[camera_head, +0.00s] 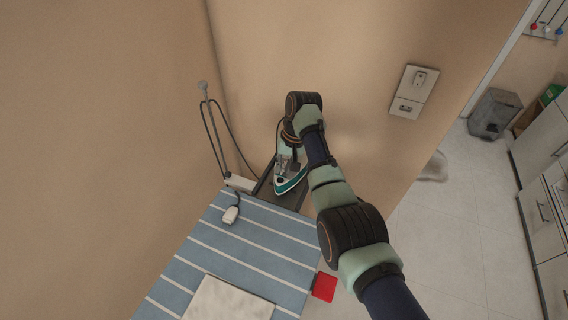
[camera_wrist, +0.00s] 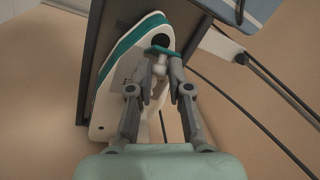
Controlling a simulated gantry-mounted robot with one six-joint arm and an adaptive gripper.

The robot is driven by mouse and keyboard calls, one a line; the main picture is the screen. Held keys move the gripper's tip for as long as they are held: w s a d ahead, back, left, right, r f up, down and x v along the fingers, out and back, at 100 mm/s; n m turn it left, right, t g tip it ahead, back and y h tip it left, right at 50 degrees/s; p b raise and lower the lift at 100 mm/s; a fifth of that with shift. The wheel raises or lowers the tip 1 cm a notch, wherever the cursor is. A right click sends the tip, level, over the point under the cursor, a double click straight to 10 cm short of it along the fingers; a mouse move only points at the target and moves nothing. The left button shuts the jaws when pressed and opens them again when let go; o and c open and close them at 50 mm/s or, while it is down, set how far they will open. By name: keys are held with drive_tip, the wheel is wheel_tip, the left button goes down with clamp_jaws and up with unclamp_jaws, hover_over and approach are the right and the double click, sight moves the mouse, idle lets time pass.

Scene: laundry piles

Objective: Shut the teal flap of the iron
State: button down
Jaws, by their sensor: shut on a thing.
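The iron (camera_head: 291,184), white with a teal band, rests on a dark stand at the far end of the ironing board. In the wrist view the iron (camera_wrist: 112,92) lies along the left, its tip towards the top. Its teal flap (camera_wrist: 162,51) stands out beside a dark round opening near the tip. My gripper (camera_wrist: 164,67) has its fingertips close together at the flap, with a small white piece between them. They are shut on the flap, though the exact contact is partly hidden. In the head view my arm reaches over the iron and hides its upper part.
The blue striped ironing board (camera_head: 250,240) carries a pale folded cloth (camera_head: 228,302). A cable holder (camera_head: 204,90) with a hanging cord stands left of the iron. A wall socket panel (camera_head: 411,92) is to the right. A red item (camera_head: 324,287) is beside the board.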

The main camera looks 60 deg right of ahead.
sight(279, 186)
drive_tip(key=r+p, duration=0.1)
drive_tip(key=p, duration=0.2)
drive_tip(key=shift+a+h, duration=0.3)
drive_tip(key=shift+h, duration=0.1)
drive_tip(key=h+p, duration=0.1)
drive_tip(key=p, duration=0.3)
drive_tip(key=shift+a, duration=0.35)
drive_tip(key=h+p, duration=0.1)
drive_tip(key=p, duration=0.1)
drive_tip(key=a+h+p, duration=0.1)
drive_tip(key=h+p, duration=0.1)
drive_tip(key=shift+a+f, duration=0.1)
drive_tip(key=shift+f, duration=0.25)
drive_tip(key=h, duration=0.1)
drive_tip(key=a+f+h, duration=0.1)
drive_tip(key=shift+f+n+h, duration=0.1)
drive_tip(key=shift+n+h, duration=0.2)
drive_tip(key=shift+n, duration=0.1)
drive_tip(key=shift+a+f+t+h+b, duration=0.25)
drive_tip(key=shift+f+t+h+b, duration=0.1)
drive_tip(key=shift+h, duration=0.65)
drive_tip(key=shift+a+f+h+b, duration=0.1)
drive_tip(key=shift+a+h+b, duration=0.05)
drive_tip(key=shift+h+b, duration=0.4)
drive_tip(key=c, duration=1.1)
unclamp_jaws()
